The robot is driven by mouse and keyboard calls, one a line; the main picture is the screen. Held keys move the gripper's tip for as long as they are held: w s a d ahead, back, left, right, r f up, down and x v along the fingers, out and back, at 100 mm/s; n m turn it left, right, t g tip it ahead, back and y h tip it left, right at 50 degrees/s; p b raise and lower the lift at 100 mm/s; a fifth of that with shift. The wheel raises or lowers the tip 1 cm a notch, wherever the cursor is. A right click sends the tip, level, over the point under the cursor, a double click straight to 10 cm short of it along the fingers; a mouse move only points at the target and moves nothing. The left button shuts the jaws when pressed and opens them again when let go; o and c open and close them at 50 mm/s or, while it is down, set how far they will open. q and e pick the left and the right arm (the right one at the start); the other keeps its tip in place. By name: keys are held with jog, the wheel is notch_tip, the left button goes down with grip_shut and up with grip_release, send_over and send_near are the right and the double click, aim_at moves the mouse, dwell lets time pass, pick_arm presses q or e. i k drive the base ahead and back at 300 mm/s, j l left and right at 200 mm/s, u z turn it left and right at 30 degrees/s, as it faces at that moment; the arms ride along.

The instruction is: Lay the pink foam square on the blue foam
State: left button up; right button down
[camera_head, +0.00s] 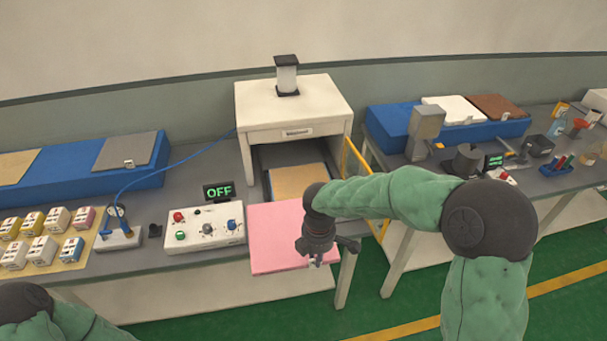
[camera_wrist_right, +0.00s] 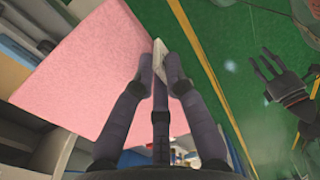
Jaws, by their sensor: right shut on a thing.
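The pink foam square (camera_head: 275,232) is at the front edge of the bench, before the white press-like box. My right gripper (camera_head: 318,260) is at its front right corner. In the right wrist view the fingers (camera_wrist_right: 160,75) are shut on a small white tab (camera_wrist_right: 160,50) at the edge of the pink foam square (camera_wrist_right: 95,70). One blue foam (camera_head: 78,190) lies on the left bench, with a bare stretch between a tan and a grey square. Another blue foam (camera_head: 385,118) lies on the right bench. My left gripper (camera_wrist_right: 275,82) shows in the right wrist view, fingers apart and empty.
The white box (camera_head: 292,108) stands behind the pink square, with a tan square (camera_head: 296,182) in its opening. A control box (camera_head: 204,228) and an OFF display (camera_head: 219,191) stand to the left. A yellow rail (camera_head: 357,160) is close on the right.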

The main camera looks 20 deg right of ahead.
aim_at(302, 185)
jog(key=i+l, duration=0.85)
jog(key=i, duration=0.05)
